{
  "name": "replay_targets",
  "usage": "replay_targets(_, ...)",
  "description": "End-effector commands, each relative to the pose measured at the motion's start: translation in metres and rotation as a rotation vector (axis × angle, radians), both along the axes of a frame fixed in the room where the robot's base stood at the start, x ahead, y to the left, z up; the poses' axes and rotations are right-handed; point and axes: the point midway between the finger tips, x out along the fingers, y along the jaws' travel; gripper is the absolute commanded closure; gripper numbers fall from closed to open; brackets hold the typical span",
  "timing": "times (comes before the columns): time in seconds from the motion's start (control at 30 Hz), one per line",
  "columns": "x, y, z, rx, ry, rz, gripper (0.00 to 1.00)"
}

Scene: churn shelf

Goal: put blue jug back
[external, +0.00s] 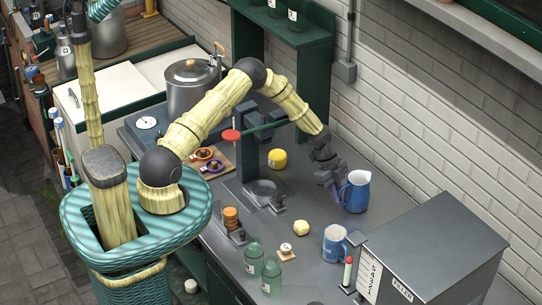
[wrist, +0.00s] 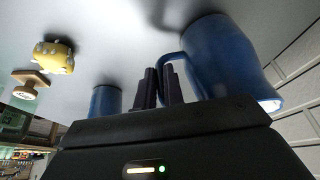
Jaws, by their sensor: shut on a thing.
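The blue jug (external: 356,193) is upright at the back of the grey counter, near the white brick wall. Its handle faces my gripper (external: 336,184), which comes in from the left. In the wrist view the jug (wrist: 222,58) fills the upper right, and the fingers of my gripper (wrist: 163,87) are closed on its handle. I cannot tell whether the jug's base touches the counter.
A blue mug (external: 334,246) stands nearer the front, beside a grey cabinet (external: 435,245). A yellow lump (external: 301,228), a small stamp (external: 286,251) and green glass jars (external: 271,276) are left of it. A green shelf (external: 315,75) hangs on the wall behind.

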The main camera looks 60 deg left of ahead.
Motion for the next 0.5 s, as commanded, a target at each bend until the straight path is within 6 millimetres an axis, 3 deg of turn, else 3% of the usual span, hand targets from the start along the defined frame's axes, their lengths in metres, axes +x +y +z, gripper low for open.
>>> replay_targets(0.1, 0.0005, -0.0001, -0.0027, -0.001, -0.001, 0.0, 1.0)
replay_targets(0.13, 0.0, 0.0001, -0.0024, 0.0, 0.0, 0.0, 0.86)
replay_targets(0.23, 0.0, 0.0001, -0.0019, 0.0, 0.0, 0.001, 0.69)
replay_targets(0.5, 0.0, 0.0001, -0.0014, 0.0, 0.0, 0.001, 0.69)
